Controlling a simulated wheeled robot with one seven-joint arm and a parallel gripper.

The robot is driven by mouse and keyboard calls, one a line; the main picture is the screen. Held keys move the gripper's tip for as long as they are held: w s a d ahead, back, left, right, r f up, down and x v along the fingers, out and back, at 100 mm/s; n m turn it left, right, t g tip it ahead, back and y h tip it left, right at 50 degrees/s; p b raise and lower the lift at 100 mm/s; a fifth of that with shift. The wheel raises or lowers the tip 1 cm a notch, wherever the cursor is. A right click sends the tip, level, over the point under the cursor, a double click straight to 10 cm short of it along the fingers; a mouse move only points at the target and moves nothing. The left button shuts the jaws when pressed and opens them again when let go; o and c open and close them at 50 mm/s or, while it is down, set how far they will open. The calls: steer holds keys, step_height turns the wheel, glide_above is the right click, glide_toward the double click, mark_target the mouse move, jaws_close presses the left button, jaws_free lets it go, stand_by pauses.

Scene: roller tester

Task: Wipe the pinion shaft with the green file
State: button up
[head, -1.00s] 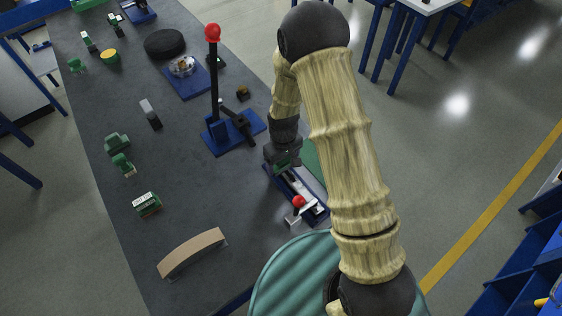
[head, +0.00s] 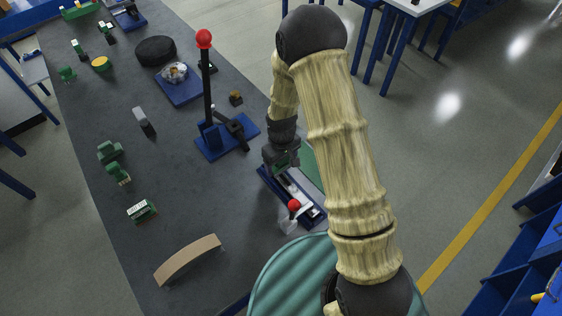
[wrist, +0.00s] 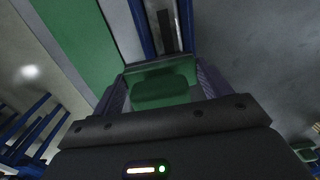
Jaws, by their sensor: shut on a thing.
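My gripper (head: 282,168) is over the far end of a long blue-framed fixture (head: 309,211) on the bench's right side. In the wrist view my gripper (wrist: 162,88) is shut on a green block-like piece, which I take to be the green file (wrist: 160,92). The fixture's blue rails (wrist: 147,28) run just beyond the file, with a dark slot between them. I cannot tell whether the file touches the fixture. I cannot make out the pinion shaft; my gripper and the file cover part of the fixture. A red knob (head: 294,206) is at the fixture's near end.
A lever stand with a red ball (head: 204,39) rises left of my arm. A green mat (wrist: 75,35) lies beside the fixture. A curved tan piece (head: 187,259), a green-and-white block (head: 142,211) and several small parts lie left. The bench's middle is mostly clear.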

steer(key=shift+r+p, duration=1.75)
steer(key=shift+r, duration=1.1)
